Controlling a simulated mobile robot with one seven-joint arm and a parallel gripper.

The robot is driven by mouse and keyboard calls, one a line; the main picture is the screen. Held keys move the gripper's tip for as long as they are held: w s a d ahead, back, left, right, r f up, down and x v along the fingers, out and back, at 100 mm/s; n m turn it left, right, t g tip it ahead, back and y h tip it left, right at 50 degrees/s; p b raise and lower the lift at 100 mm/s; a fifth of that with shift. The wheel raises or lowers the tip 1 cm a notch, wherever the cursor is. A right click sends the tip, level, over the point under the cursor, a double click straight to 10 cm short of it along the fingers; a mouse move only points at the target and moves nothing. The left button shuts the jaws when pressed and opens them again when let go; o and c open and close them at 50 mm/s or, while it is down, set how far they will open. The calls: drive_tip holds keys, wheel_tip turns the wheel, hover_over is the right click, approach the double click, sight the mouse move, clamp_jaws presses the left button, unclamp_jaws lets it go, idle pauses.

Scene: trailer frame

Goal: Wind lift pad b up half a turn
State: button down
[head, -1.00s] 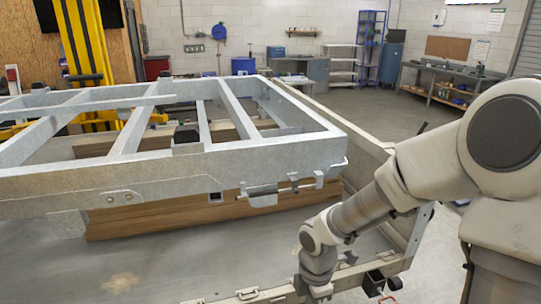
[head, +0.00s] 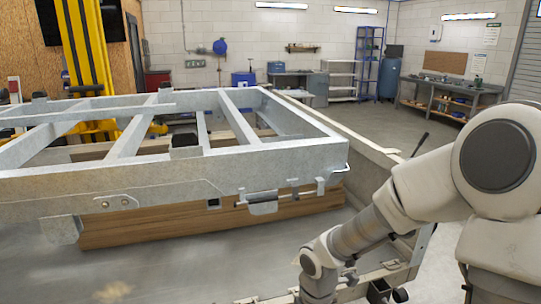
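Lift pad b cannot be told for certain. A black block (head: 184,141) shows through the bars of the galvanised trailer frame (head: 130,184), and a smaller dark piece (head: 39,97) shows at its far left edge. Both are small, and no letters can be read on them. Yellow lift posts (head: 92,45) stand behind the frame at the left. My arm reaches down at the right, and its wrist runs out of the bottom edge of the picture. My gripper is not in view.
A wooden beam (head: 200,224) lies under the frame's near side. A metal latch rod (head: 262,202) sits on that side. A grey side wall (head: 365,165) runs along the right, close to my arm. Open floor (head: 400,122) lies beyond, towards a workbench (head: 450,97).

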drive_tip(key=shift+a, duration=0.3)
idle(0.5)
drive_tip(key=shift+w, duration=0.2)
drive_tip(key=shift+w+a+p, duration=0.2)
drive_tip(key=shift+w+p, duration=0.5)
drive_tip(key=shift+p, duration=0.05)
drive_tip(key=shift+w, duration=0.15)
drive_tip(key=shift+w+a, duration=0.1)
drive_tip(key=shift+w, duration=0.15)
drive_tip(key=shift+p, duration=0.4)
